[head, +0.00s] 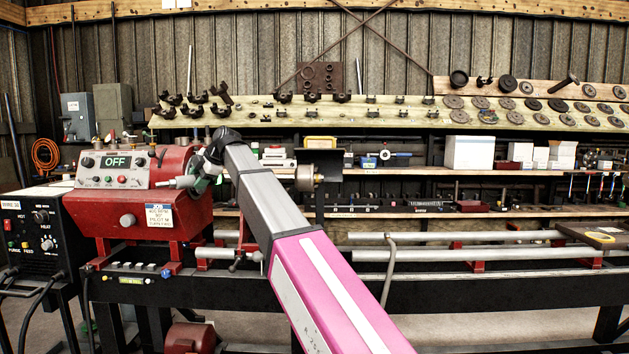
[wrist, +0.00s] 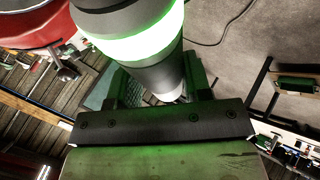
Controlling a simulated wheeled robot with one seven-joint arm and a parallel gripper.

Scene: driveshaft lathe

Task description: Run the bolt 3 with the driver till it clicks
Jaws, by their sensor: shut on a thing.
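My gripper (wrist: 158,88) is shut on the driver (wrist: 135,40), a dark cylinder with a bright glowing green-white band, held between its two fingers in the wrist view. In the head view my gripper (head: 208,172) is at the right side of the red lathe headstock (head: 145,212). The driver (head: 180,182) shows there as a small light tip pointing left, close to the headstock. I cannot tell whether the tip touches anything. Bolt 3 cannot be made out in either view; the head of the lathe and my arm may hide it.
A control panel (head: 115,168) reading OFF sits on the headstock. A black welder box (head: 35,230) stands at the left. Long bed rails (head: 470,255) run to the right. Behind, shelves (head: 390,118) hold yokes and discs. My arm crosses the middle.

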